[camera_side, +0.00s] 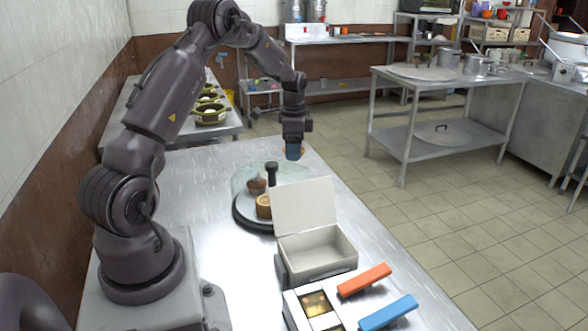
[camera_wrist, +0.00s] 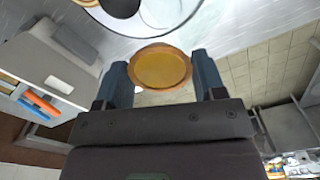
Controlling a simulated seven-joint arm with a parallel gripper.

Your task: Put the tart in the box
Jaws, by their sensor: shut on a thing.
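My gripper (camera_side: 293,152) hangs above the far part of the steel table, behind the round stand. In the wrist view its two blue fingers (camera_wrist: 163,80) are shut on a round golden tart (camera_wrist: 160,68) with a browner rim. In the side view only a sliver of the tart shows beside the fingers. The box (camera_side: 318,252) is cream inside, open and empty, with its lid (camera_side: 304,206) raised. It stands on the table nearer the side camera, apart from my gripper. Its lid also shows at the left of the wrist view (camera_wrist: 40,68).
A dark round stand (camera_side: 243,218) holds a tan pastry (camera_side: 264,206) and a brown one (camera_side: 257,186), with a clear cover and a dark knob (camera_side: 272,172) near it.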

